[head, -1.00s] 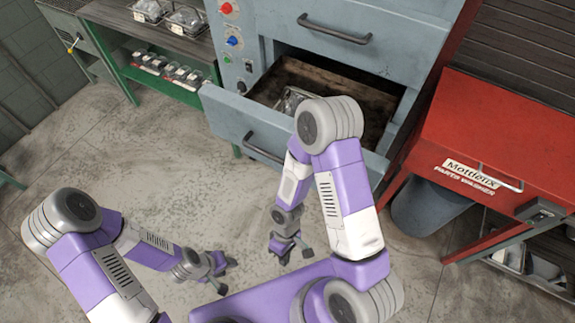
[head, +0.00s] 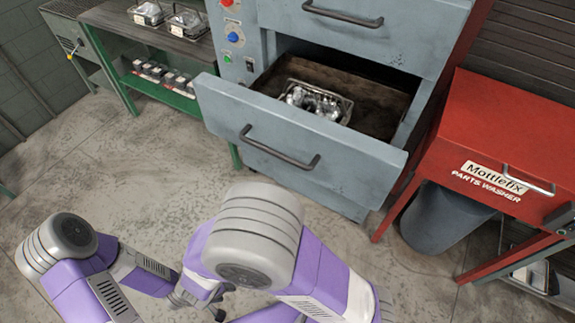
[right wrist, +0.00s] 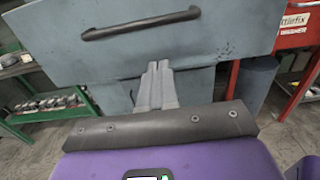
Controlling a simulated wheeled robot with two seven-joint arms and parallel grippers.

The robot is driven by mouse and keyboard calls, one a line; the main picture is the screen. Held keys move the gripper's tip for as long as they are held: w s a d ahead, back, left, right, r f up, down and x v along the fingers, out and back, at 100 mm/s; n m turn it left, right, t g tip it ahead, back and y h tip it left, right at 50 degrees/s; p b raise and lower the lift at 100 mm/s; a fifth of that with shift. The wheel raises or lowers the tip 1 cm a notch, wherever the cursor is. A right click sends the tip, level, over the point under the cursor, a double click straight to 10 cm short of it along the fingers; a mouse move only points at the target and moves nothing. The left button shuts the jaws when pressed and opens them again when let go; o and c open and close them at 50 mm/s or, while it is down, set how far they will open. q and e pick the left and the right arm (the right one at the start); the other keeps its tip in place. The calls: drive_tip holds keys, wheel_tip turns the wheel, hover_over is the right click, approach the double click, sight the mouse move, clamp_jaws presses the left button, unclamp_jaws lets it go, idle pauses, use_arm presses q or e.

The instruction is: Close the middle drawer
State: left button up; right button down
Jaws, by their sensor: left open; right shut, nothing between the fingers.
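The middle drawer (head: 345,165) of the blue-grey cabinet stands pulled out, with its dark bar handle (head: 280,148) on the front. A wire basket with metal parts (head: 318,103) lies inside it. My left gripper (head: 217,308) is low in the head view, mostly hidden by my arm links, away from the drawer. My right gripper is hidden in the head view. In the right wrist view my right gripper (right wrist: 158,68) is shut and empty, its tips overlapping the lower part of the drawer front (right wrist: 215,42), below the handle (right wrist: 140,22). I cannot tell whether they touch.
The upper drawer (head: 390,30) is shut. A red parts washer (head: 500,120) with a grey bin (head: 440,220) under it stands at the right. A green shelf rack (head: 165,90) stands at the left. The concrete floor (head: 130,170) in front is clear.

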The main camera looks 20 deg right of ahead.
sight(294, 154)
drive_tip(key=b+x, duration=0.3)
drive_tip(key=x, duration=1)
drive_tip(key=shift+w+d, duration=0.2)
drive_tip(key=shift+d, duration=0.1)
use_arm(q)
wheel_tip(294, 154, down, 3)
use_arm(e)
drive_tip(key=shift+w, duration=0.1)
